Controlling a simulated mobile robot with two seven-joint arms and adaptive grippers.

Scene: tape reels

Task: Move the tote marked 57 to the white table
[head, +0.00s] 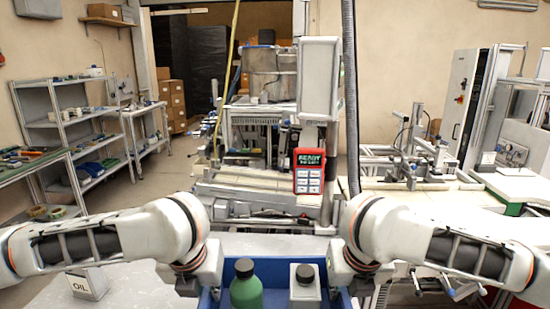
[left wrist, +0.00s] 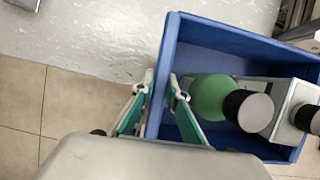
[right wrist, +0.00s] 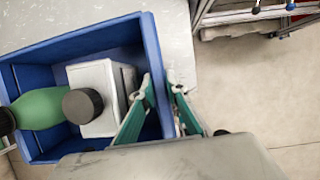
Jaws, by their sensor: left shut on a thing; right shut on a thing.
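A blue tote (head: 230,268) is at the bottom middle of the head view, between my two wrists. It holds a green bottle (head: 246,290) with a dark cap and a light grey canister (head: 305,292) with a black cap. No marking on the tote is readable. My left gripper (left wrist: 158,90) is shut on one end wall of the tote (left wrist: 250,40). My right gripper (right wrist: 164,85) is shut on the opposite end wall of the tote (right wrist: 80,40). The tote's underside is hidden, so I cannot tell whether it is lifted.
A pale surface (head: 130,290) with a box marked OIL (head: 88,284) is at lower left. A white-topped table (head: 430,200) with fixtures stands at right. A post with a red READY device (head: 309,171) is ahead. Shelves (head: 75,130) line the left wall. Tiled floor (left wrist: 65,120) shows beside the tote.

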